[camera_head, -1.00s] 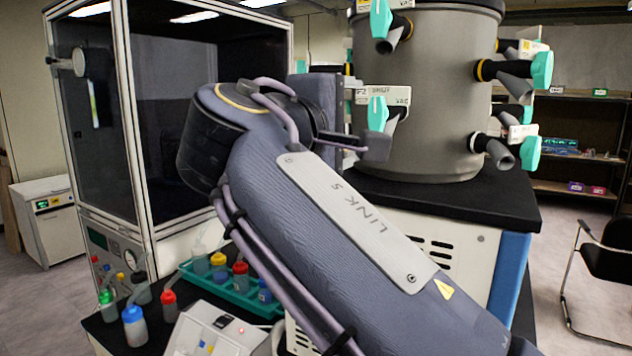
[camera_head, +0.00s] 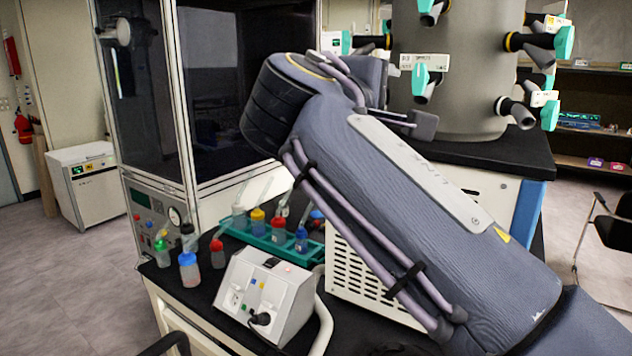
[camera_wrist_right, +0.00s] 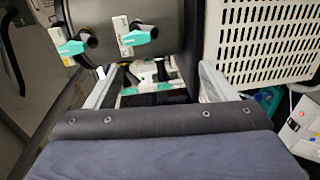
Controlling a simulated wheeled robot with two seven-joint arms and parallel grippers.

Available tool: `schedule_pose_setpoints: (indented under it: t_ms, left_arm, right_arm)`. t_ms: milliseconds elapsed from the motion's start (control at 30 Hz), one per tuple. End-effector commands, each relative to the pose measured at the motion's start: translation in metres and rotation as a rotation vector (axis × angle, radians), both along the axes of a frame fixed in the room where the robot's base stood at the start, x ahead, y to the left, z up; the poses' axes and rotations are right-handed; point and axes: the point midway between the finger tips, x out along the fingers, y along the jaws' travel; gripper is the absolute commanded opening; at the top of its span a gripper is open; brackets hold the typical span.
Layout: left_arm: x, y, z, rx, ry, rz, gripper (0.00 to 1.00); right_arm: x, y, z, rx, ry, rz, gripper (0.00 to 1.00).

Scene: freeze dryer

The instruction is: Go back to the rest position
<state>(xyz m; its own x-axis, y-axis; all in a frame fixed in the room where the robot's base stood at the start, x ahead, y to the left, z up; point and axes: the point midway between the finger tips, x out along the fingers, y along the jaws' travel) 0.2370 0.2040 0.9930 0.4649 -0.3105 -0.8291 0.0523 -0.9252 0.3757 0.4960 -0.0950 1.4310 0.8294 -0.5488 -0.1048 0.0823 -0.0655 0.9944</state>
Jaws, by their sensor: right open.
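My right arm crosses the middle of the head view. Its gripper (camera_head: 418,122) is at the far end, mostly hidden behind the wrist, in front of the grey drum (camera_head: 445,75) of the freeze dryer. In the right wrist view the two fingers of this gripper (camera_wrist_right: 158,88) stand apart with nothing held between them. Beyond them are the drum (camera_wrist_right: 160,25) and its teal-handled valves (camera_wrist_right: 140,38). Whether a finger touches the drum or a valve I cannot tell. My left gripper is not in view.
A glass-fronted cabinet (camera_head: 150,85) stands at the left. On the black bench are a teal rack (camera_head: 262,243) of bottles, several loose bottles (camera_head: 188,268) and a white control box (camera_head: 262,298). A chair (camera_head: 612,232) is at the right. The floor at the left is open.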

Motion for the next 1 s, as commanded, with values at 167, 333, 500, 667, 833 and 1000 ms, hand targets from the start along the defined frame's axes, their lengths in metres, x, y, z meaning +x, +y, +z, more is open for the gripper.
schedule_pose_setpoints:
  t_ms: [167,333,500,667,833,1000]
  left_arm:
    - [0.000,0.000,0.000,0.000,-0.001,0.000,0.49]
    - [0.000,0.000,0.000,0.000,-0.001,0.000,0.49]
    - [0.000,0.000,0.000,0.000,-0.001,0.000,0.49]
    - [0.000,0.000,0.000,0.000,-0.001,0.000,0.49]
    - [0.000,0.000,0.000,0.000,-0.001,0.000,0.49]
    - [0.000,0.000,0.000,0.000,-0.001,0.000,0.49]
  right_arm:
    - [0.014,-0.027,-0.029,0.069,0.072,0.006,0.77]
    - [0.026,-0.063,-0.074,0.183,0.170,0.013,0.77]
    - [0.024,-0.115,-0.145,0.390,0.306,0.013,0.77]
    - [-0.025,-0.166,-0.241,0.747,0.451,-0.018,0.77]
    - [-0.120,-0.175,-0.330,1.194,0.521,-0.111,0.77]
    - [-0.207,-0.146,-0.393,1.575,0.489,-0.267,0.77]
